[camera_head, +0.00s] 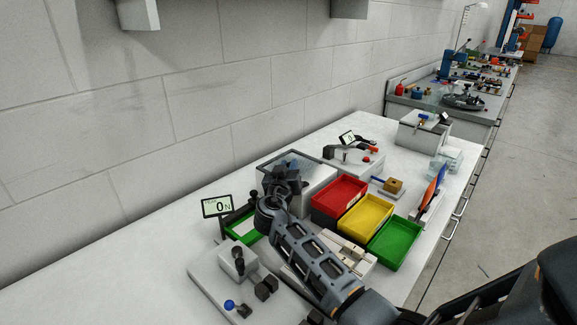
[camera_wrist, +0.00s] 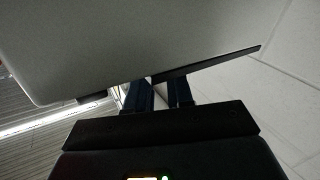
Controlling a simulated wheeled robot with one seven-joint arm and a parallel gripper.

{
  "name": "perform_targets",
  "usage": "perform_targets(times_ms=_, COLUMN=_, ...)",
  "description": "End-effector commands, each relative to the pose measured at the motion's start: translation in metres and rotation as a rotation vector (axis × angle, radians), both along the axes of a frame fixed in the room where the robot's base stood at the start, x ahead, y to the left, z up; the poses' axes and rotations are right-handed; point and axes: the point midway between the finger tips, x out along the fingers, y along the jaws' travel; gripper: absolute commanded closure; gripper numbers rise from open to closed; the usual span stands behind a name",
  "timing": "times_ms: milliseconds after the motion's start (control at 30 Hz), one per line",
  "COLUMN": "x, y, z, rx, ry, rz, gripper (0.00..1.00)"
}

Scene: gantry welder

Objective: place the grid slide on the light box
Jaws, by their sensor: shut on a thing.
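My gripper (camera_head: 287,166) is at the near left edge of the light box, a pale box with a dark-framed top (camera_head: 318,166), in the head view. My gripper and wrist hide part of that box. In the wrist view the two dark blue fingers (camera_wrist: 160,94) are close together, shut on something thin. I take it for the grid slide; a small pale bit (camera_wrist: 149,80) shows between the fingers. A broad grey surface (camera_wrist: 120,40) with a dark strip along its edge fills the upper wrist view. I cannot tell whether the slide touches the box.
Red (camera_head: 339,193), yellow (camera_head: 366,214) and green (camera_head: 396,241) bins stand right of my gripper. A force display (camera_head: 217,206) stands to the left, by a green-edged tray (camera_head: 243,229). A white fixture with a red knob (camera_head: 354,158) stands behind the bins. The wall runs along the bench's back.

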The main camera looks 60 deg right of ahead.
Motion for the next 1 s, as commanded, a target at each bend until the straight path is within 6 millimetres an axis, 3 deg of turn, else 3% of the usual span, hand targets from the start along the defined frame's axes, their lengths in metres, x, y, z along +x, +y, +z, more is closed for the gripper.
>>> perform_targets(times_ms=700, x=0.0000, y=0.0000, z=-0.0046, rx=-0.001, ry=0.000, rz=0.000, gripper=1.00)
perform_targets(times_ms=733, x=0.0001, y=-0.0001, z=-0.0035, rx=-0.001, ry=0.000, rz=0.000, gripper=0.76)
perform_targets(times_ms=1000, x=0.0001, y=0.0000, z=-0.0036, rx=0.000, ry=0.000, rz=0.000, gripper=0.50)
